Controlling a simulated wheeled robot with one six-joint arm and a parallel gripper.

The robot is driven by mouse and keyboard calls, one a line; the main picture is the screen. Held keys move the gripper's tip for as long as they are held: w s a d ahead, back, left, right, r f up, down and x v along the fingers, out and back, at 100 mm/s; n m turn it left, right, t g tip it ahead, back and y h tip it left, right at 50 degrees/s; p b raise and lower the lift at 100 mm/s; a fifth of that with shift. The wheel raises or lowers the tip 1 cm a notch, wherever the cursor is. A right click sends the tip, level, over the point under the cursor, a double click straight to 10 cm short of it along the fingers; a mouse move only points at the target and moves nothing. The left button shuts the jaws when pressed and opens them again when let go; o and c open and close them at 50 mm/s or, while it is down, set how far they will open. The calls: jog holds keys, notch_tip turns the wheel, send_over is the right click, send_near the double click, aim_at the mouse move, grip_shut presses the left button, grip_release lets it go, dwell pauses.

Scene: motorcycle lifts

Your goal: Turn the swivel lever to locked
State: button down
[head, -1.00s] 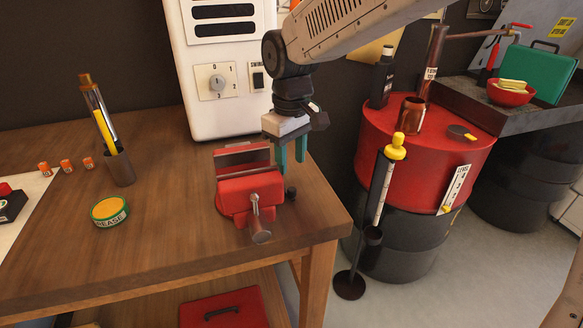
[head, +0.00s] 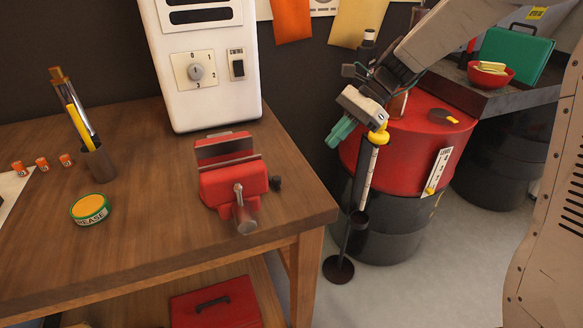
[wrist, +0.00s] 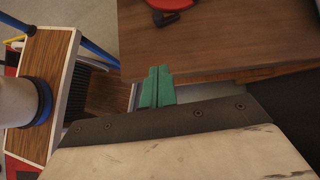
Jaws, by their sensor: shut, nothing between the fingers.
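The red bench vise (head: 233,186) sits near the right front corner of the wooden workbench. A short dark lever with a round knob (head: 275,183) sticks out at the right of its base; I take this as the swivel lever. No locked mark is readable. In the wrist view the dark knob (wrist: 164,19) shows at the top edge, beside a cut-off piece of the red vise (wrist: 170,3). My gripper (head: 343,134), with green fingers, is shut and empty. It is right of the bench, well apart from the lever. The fingers (wrist: 157,86) also show in the wrist view.
A white machine (head: 205,100) stands behind the vise. A grease tin (head: 90,208) and a pen cup (head: 97,162) are on the bench's left. A yellow-topped stand (head: 366,180) and red drum (head: 410,150) are close to my gripper. The bench front is clear.

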aim_at(273, 179)
jog(key=shift+m, duration=0.4)
jog(key=x, duration=1)
jog(key=shift+w+r, duration=0.1)
jog(key=shift+s+a+r, duration=0.1)
jog(key=shift+s+a, duration=0.1)
jog(key=shift+a, duration=0.4)
jog(key=shift+s+a+r, duration=0.1)
jog(key=shift+s+a, duration=0.1)
jog(key=shift+a, duration=0.4)
jog(key=shift+s+a, duration=0.15)
jog(key=shift+a, duration=0.45)
